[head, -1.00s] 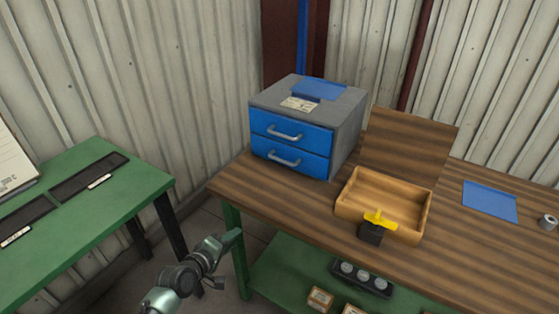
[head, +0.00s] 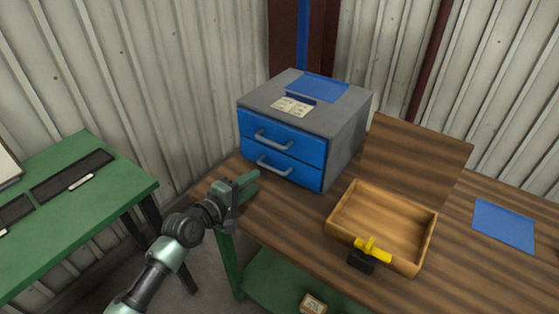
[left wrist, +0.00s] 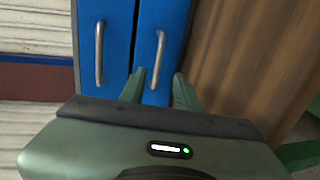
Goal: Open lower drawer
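The grey cabinet (head: 345,130) stands on the wooden bench with two blue drawers, both shut. The lower drawer (head: 307,175) has a silver bar handle (head: 273,169); the upper drawer (head: 305,147) has a similar one. My left gripper (head: 257,183) is open and empty, just in front of and left of the lower drawer, apart from its handle. In the left wrist view the view is turned sideways: the lower handle (left wrist: 156,60) lies ahead between the lines of the two open fingers (left wrist: 158,88), and the upper handle (left wrist: 99,53) lies to the left. My right gripper is not in view.
An open wooden box (head: 345,232) with a yellow-topped black clamp-like piece (head: 366,252) sits right of the cabinet. A blue sheet (head: 504,225) lies farther right. A green table (head: 80,215) stands at left, with a gap between it and the bench.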

